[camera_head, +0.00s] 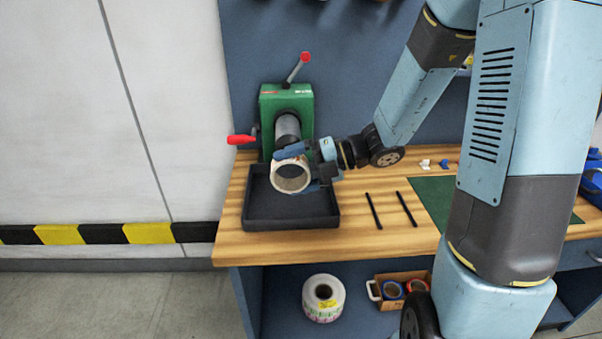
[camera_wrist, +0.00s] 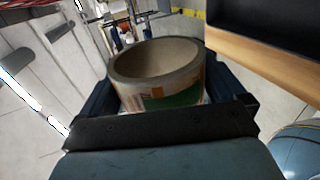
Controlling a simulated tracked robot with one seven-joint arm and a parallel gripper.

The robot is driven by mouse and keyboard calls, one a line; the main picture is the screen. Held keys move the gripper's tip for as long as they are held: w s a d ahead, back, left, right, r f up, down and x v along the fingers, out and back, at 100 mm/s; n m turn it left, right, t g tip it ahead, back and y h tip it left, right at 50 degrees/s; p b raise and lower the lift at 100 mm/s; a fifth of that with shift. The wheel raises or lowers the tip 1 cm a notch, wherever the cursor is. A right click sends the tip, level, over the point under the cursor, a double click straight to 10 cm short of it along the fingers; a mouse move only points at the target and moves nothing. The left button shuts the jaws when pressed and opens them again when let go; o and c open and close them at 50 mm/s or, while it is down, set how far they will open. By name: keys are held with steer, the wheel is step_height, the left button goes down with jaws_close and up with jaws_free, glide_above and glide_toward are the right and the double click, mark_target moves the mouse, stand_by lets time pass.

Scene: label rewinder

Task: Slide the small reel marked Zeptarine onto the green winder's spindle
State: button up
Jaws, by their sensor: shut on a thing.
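The green winder (camera_head: 270,107) stands at the back left of the wooden bench, with a red-knobbed lever on top and a red handle at its left. Its grey spindle (camera_head: 288,127) points forward and is bare where it shows; its lower part is hidden behind my gripper and the reel. My gripper (camera_head: 297,171) is shut on a small cream reel (camera_head: 291,179), held above the black tray in front of the spindle and apart from it. The reel's open bore faces the head camera. In the wrist view the reel (camera_wrist: 165,92) sits between both fingers; its label cannot be read.
The black tray (camera_head: 290,223) lies on the bench below the reel. Two black rods (camera_head: 374,211) lie to its right, then a green mat (camera_head: 432,195). On the shelf below are a large label roll (camera_head: 323,298) and a box of tape rolls (camera_head: 403,281).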

steer(key=shift+w, duration=5.15)
steer(key=shift+w+d, duration=0.15)
steer(key=shift+w, duration=2.55)
steer(key=shift+w+d, duration=0.1)
steer(key=shift+w, duration=2.6)
steer(key=shift+w, duration=0.1)
steer(key=o, duration=0.6)
steer(key=shift+o, duration=0.2)
steer(key=v, duration=0.7)
